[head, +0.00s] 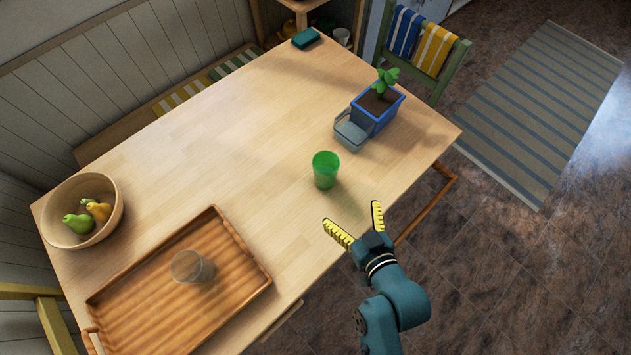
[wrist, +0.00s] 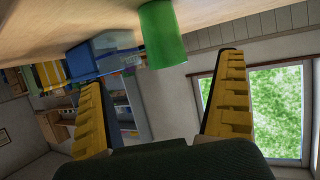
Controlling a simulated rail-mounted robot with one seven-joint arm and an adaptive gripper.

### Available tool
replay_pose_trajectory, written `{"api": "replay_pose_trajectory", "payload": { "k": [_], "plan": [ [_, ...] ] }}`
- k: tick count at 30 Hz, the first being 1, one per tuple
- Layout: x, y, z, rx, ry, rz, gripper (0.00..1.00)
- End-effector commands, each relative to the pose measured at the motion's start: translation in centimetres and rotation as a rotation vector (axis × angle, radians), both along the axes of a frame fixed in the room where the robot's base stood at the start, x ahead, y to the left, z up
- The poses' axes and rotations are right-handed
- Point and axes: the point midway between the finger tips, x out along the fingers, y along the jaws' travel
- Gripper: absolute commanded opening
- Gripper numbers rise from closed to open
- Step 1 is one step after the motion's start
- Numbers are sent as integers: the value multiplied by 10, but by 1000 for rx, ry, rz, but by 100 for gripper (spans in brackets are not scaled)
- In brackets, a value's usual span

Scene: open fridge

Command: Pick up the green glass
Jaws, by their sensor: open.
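The green glass (head: 325,170) stands upright on the wooden table, near its right front edge in the head view. In the wrist view the green glass (wrist: 162,35) shows at the top, ahead of the fingers and between them; the view is turned over, so the table is at the top. My gripper (head: 356,220) is open and empty, just in front of the glass at the table's near edge, with a gap between its yellow fingertips and the glass. The two open fingers also show in the wrist view (wrist: 160,72).
A blue planter (head: 367,122) with a plant and a small clear container (head: 350,131) stand behind the glass. A wooden tray (head: 127,298) holds a clear glass (head: 188,267) at the lower left. A bowl (head: 112,225) of fruit stands far left. The table's middle (head: 235,150) is clear.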

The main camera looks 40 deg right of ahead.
Motion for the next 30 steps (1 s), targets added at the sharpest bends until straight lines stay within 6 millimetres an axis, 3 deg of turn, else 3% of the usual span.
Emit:
{"api": "replay_pose_trajectory", "payload": {
  "k": [13, 24, 30],
  "plan": [
    [81, -33, -35, -4, -6, 0, 100],
    [123, -49, -62, -3, -4, 0, 100],
    [140, -56, -65, -3, -4, -1, 100]
  ]
}}
